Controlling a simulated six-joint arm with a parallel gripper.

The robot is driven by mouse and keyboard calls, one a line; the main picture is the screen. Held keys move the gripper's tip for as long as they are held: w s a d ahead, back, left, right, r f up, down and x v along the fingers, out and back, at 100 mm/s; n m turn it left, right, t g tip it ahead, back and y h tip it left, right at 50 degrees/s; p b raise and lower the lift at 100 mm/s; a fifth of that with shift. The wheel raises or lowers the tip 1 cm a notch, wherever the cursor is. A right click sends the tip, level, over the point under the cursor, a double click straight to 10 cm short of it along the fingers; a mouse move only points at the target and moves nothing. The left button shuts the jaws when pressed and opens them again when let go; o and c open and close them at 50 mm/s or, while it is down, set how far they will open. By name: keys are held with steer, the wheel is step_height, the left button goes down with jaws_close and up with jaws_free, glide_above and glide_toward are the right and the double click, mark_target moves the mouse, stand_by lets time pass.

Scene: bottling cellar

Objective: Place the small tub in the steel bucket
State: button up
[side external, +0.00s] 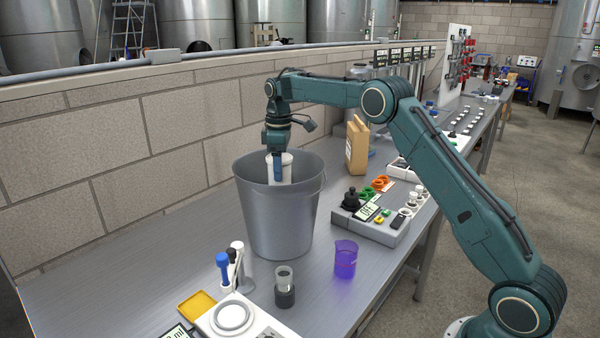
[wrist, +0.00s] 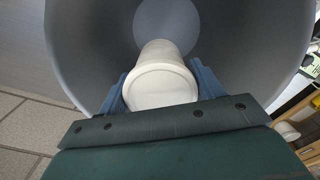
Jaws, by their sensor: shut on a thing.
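The small tub (side external: 286,168) is white and cylindrical with a lid. My gripper (side external: 278,166) is shut on it and holds it upright at the mouth of the steel bucket (side external: 277,220). The tub's lower part is hidden behind the bucket's near wall. In the wrist view the tub (wrist: 160,85) sits between the two blue fingers of my gripper (wrist: 161,90). The bucket's grey inner wall (wrist: 85,50) surrounds it there, and the round bucket floor shows beyond it. No other thing is visible inside the bucket.
A purple beaker (side external: 345,260) and a small dark-bottomed glass (side external: 284,290) stand in front of the bucket. A grey instrument (side external: 370,224) is to its right, a brown box (side external: 357,145) behind. A brick wall (side external: 120,150) runs behind the bench. The bench left of the bucket is clear.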

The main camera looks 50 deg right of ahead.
step_height(320, 180, down, 16)
steer(key=shift+f, duration=0.2)
stand_by(0.7)
steer(key=shift+f, duration=0.1)
steer(key=o, duration=1.2)
steer(key=shift+f, duration=0.1)
step_height(320, 180, up, 12)
steer(key=shift+f, duration=0.2)
steer(key=shift+r, duration=0.4)
